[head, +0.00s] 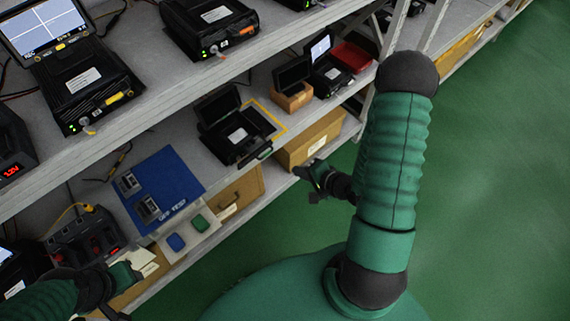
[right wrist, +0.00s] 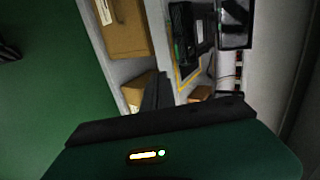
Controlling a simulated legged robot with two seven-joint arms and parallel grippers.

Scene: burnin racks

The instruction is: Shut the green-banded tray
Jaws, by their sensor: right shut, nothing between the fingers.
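A black unit (head: 232,132) with a raised lid stands on the middle shelf, and a small green band (head: 265,153) marks its front edge. I cannot tell how far its tray sticks out. The unit also shows in the right wrist view (right wrist: 187,28), with a green patch on its left side. My right gripper (head: 309,179) is shut and empty, off the shelf's front edge, below and right of the unit and apart from it. Its dark fingers (right wrist: 157,92) show in the right wrist view. My left gripper (head: 122,283) is low at the left; its fingers are unclear.
A yellow outline (head: 273,113) lies beside the unit. A blue mat (head: 160,187) with metal fixtures lies to its left. Cardboard boxes (head: 308,138) sit on the shelf below. More black units (head: 210,22) stand on the upper shelf. The green floor (head: 500,180) is clear at right.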

